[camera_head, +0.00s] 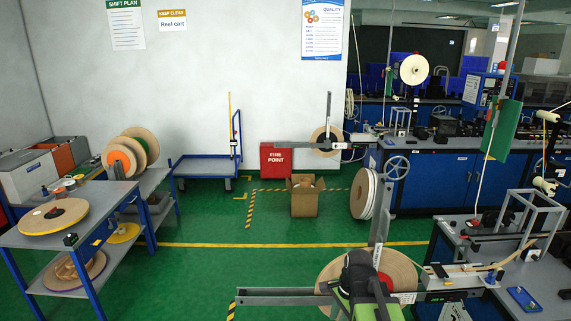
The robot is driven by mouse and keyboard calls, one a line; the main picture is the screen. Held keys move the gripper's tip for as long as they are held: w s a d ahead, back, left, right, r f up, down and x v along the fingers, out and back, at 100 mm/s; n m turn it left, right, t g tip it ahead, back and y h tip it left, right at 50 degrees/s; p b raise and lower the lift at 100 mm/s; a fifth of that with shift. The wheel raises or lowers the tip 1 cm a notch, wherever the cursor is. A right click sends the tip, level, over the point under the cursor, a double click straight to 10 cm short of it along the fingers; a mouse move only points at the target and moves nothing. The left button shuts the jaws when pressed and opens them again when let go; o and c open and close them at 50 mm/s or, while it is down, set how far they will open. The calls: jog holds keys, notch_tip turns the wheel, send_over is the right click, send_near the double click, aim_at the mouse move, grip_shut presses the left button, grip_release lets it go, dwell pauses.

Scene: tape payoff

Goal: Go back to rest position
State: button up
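I cannot make out my gripper anywhere in the head view. At the bottom centre a large tan reel (402,272) stands upright on a grey payoff stand with a vertical post (381,205). A dark rounded part (357,272) and a green part in front of the reel hide some of it. A strip of tape (480,267) lies along the guide to the right of the reel. No object is seen held.
A blue-legged table (98,236) with a tan reel (53,216) stands at left. A blue trolley (205,168), a red box (275,158) and an open carton (304,200) are behind. Blue-fronted benches (440,180) fill the right. Green floor (200,275) is clear at centre left.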

jog(key=s+n, duration=0.1)
jog(key=n, duration=0.3)
jog(key=s+n+h, duration=0.1)
jog(key=s+n, duration=0.1)
jog(key=n, duration=0.2)
jog(key=s+n, duration=0.1)
jog(key=n, duration=0.4)
jog(key=shift+s+f+g, duration=0.2)
jog(key=shift+f+g, duration=0.05)
jog(key=shift+g, duration=0.15)
